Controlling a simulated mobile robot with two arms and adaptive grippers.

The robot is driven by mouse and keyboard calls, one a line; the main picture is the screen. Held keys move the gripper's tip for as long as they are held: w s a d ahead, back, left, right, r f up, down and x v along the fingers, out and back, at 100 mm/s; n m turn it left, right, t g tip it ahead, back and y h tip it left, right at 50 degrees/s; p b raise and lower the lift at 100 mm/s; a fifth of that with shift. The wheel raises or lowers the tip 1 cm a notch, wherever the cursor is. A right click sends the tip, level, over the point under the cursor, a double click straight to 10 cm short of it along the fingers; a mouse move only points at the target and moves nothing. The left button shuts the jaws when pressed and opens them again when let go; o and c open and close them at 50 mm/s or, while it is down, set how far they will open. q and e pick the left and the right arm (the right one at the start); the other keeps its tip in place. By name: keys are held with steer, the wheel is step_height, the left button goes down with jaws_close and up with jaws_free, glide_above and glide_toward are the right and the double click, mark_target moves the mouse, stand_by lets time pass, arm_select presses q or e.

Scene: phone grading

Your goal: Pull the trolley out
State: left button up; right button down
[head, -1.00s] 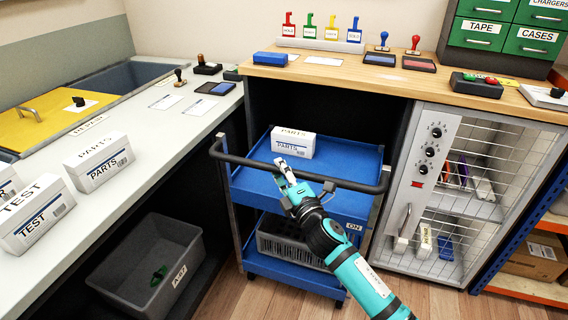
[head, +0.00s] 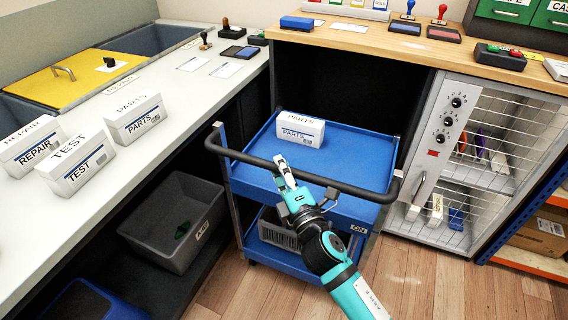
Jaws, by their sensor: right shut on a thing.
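The blue trolley (head: 345,168) has two shelves and a dark push handle (head: 245,157) along its front. It stands partly out from the bay under the wooden counter. A white PARTS box (head: 300,128) sits on its top shelf. A grey basket (head: 277,236) is on its lower shelf, partly hidden by my arm. My right gripper (head: 284,172) is shut on the handle near its middle. My left gripper is not in view.
A grey cabinet with wire doors (head: 430,150) stands right of the trolley. The white counter (head: 170,110) runs along the left, with a grey bin (head: 170,240) beneath it. Wooden floor (head: 440,285) is clear in front.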

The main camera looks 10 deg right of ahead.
steer(key=shift+r, duration=0.1)
steer(key=c, duration=1.2)
jaws_free()
steer(key=shift+s, duration=0.1)
steer(key=shift+o, duration=0.2)
steer(key=v, duration=1.2)
